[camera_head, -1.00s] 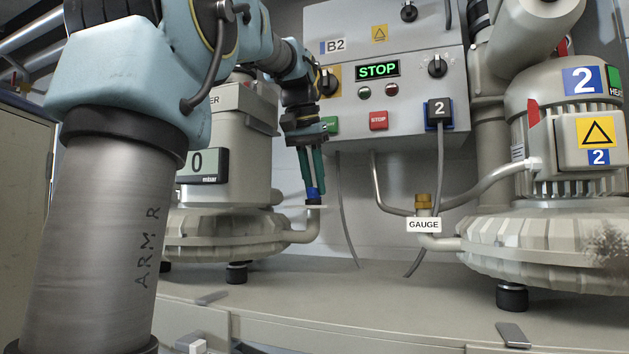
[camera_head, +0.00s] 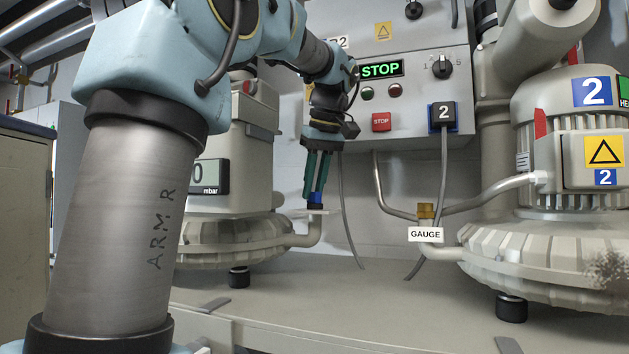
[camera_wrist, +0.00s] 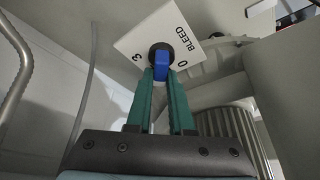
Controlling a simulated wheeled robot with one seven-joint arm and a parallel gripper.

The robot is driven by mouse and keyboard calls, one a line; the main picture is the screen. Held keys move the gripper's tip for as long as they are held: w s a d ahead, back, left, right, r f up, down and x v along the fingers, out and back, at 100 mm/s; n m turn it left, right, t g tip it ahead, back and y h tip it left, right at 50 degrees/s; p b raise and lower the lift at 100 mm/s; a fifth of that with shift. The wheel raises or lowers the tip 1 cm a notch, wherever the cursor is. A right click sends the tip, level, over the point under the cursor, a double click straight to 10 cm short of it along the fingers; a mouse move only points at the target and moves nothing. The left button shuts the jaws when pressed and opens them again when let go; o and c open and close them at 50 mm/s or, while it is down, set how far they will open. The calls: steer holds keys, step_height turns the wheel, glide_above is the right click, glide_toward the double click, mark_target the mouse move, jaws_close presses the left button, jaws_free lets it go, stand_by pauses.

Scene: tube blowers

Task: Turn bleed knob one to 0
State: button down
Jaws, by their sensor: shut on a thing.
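The bleed knob is a small blue lever (camera_wrist: 160,61) on a black round base, set on a white plate (camera_wrist: 185,19) marked BLEED, 3 and 0. In the wrist view the lever lies between the two numbers, along my fingers. My gripper (camera_wrist: 161,78), with green fingers, is shut on the lever, one finger on each side. In the head view my gripper (camera_head: 318,172) points down at the blue knob (camera_head: 316,197), above the pipe end of the left blower (camera_head: 225,235). The knob's exact setting cannot be read.
A grey control box (camera_head: 420,95) with a lit STOP display hangs on the wall behind. A second blower (camera_head: 560,245) stands at right. A bent pipe with a GAUGE tag (camera_head: 425,235) and loose cables lie between. The bench top (camera_head: 360,300) in front is mostly clear.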

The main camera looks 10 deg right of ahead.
steer(key=shift+n+g+y+p, duration=0.4)
steer(key=shift+n+y+p, duration=0.2)
steer(key=shift+n, duration=1.1)
steer(key=c, duration=0.8)
jaws_free()
steer(key=shift+r, duration=0.1)
steer(key=v, duration=1)
steer(key=shift+r, duration=0.3)
steer(key=shift+s, duration=0.2)
